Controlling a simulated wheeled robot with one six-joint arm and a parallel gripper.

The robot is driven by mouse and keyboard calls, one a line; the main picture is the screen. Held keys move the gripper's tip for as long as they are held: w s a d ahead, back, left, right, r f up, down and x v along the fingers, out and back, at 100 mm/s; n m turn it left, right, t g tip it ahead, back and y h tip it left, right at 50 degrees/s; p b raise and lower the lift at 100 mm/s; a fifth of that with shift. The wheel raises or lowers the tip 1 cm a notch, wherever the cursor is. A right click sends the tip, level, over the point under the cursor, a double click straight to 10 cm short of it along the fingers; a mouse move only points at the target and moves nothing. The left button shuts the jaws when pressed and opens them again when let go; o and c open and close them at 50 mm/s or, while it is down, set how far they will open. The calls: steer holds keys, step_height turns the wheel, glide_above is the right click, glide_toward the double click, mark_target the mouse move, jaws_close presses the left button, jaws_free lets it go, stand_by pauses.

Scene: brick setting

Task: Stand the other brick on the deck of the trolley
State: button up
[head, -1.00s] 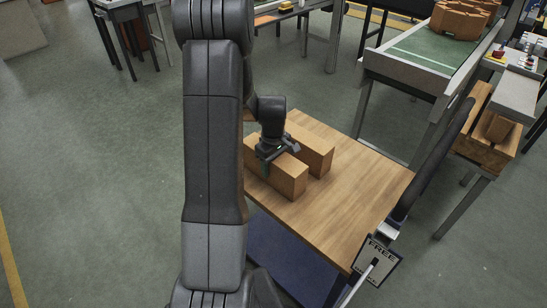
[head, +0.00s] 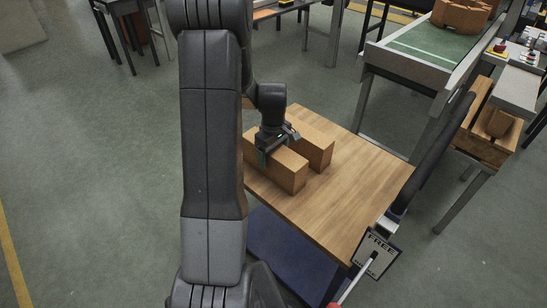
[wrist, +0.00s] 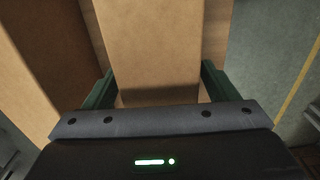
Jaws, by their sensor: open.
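Two tan bricks lie side by side on the wooden deck of the trolley (head: 355,190), near its left end. My gripper (head: 272,148) is over the near brick (head: 292,176); the far brick (head: 318,148) lies just behind it with a narrow gap. In the wrist view my gripper (wrist: 158,88) is open, with one green finger on each side of the near brick (wrist: 150,45). Whether the fingers touch it I cannot tell. The far brick also shows at the left of the wrist view (wrist: 40,65). My arm hides the deck's left edge.
The right part of the deck is bare. A sign reading FREE (head: 375,255) hangs at the trolley's handle end. A green-topped conveyor (head: 425,50) with brown pieces stands behind right. A wooden box (head: 487,135) stands at the right. Open floor lies to the left.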

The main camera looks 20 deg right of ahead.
step_height(320, 180, up, 10)
steer(key=shift+r, duration=0.1)
stand_by(0.4)
step_height(320, 180, down, 13)
steer(key=shift+r, duration=1.6)
